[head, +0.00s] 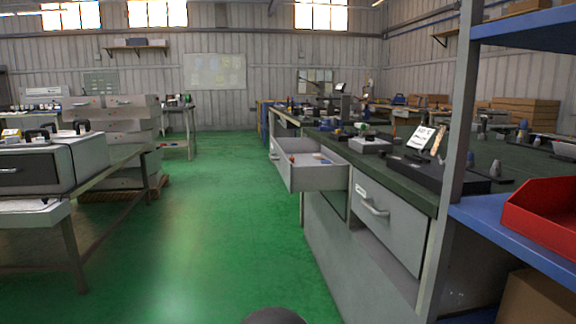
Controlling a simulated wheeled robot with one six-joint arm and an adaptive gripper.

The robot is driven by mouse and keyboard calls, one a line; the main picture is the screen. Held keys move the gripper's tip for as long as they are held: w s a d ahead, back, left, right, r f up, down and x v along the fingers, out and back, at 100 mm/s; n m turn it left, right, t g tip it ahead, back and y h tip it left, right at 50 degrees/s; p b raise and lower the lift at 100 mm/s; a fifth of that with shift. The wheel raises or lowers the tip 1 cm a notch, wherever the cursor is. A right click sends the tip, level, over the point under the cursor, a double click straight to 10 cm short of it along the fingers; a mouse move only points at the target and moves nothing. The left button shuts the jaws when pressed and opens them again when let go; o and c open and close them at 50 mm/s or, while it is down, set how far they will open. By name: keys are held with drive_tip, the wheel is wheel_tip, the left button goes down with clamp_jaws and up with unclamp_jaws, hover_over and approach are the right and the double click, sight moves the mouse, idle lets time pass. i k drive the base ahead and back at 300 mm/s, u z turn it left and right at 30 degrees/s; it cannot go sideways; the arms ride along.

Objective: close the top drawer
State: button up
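An open grey drawer (316,178) sticks out to the left from the long workbench on the right. Small items, one of them red and one blue, lie inside it. Its handle is on its left face, seen edge-on. A nearer grey drawer (391,222) with a curved handle (374,206) sits shut in the same bench. My gripper is not clearly seen; only a dark rounded shape shows at the bottom edge of the head view.
The green floor aisle (190,215) left of the open drawer is clear. A blue shelf (520,232) with a red bin (545,215) and a grey post (455,150) stand close on the right. A table (105,172) with a grey box (35,168) stands on the left.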

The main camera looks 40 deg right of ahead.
sight(316, 167)
drive_tip(key=z, duration=1.2)
drive_tip(key=i, duration=0.05)
drive_tip(key=u, duration=0.25)
